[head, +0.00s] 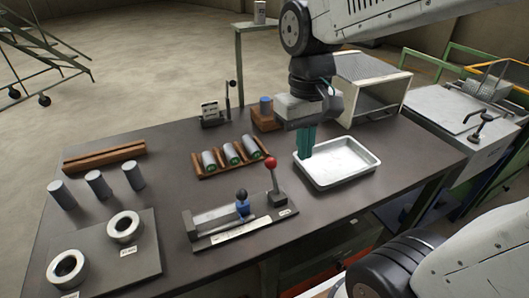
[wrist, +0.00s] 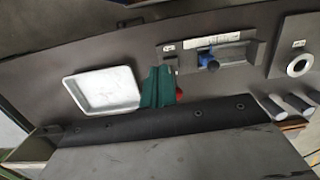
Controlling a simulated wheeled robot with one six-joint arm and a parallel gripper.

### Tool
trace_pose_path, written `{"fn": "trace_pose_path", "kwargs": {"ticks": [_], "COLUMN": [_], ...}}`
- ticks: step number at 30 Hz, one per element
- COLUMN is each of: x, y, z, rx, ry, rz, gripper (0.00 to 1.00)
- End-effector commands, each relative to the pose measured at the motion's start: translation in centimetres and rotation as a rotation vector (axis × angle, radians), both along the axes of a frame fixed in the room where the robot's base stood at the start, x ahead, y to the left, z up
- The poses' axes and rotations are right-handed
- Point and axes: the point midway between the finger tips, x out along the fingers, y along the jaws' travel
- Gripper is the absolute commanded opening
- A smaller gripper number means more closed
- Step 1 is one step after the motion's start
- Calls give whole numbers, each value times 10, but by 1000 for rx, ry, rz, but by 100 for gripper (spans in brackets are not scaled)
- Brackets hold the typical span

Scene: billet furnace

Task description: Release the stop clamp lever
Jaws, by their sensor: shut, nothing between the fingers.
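The measuring fixture (head: 240,220) lies at the front middle of the table. On it is a blue stop (head: 243,208) with a dark knob; it also shows in the wrist view (wrist: 207,57). At its right end stands a lever with a red ball (head: 271,163), roughly upright. I cannot tell which of these is the stop clamp lever. My gripper (head: 305,154), with green fingers, is shut and empty, above the table by the white tray's left side and apart from the fixture. In the wrist view the fingers (wrist: 160,72) partly hide the red ball (wrist: 179,95).
The white tray (head: 367,178) lies right of the fixture. A wooden rack (head: 209,174) with several grey cylinders is behind it. At left are standing cylinders (head: 98,184) and a plate with two rings (head: 125,227). A grey open box (head: 372,80) stands at back right.

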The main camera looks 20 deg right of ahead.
Motion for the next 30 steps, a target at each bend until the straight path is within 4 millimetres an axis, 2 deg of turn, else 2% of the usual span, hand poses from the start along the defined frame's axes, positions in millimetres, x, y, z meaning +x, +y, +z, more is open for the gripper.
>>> {"fn": "trace_pose_path", "kwargs": {"ticks": [1, 9, 18, 22, 30], "x": [15, 93, 164, 184, 185], "y": [2, 13, 22, 24, 24], "z": [-4, -24, -41, -31, -30], "rx": [3, 21, 44, 53, 57], "ry": [22, 81, 77, 34, 26], "rz": [6, 45, 83, 98, 111], "gripper": [0, 0, 0, 0, 0]}}
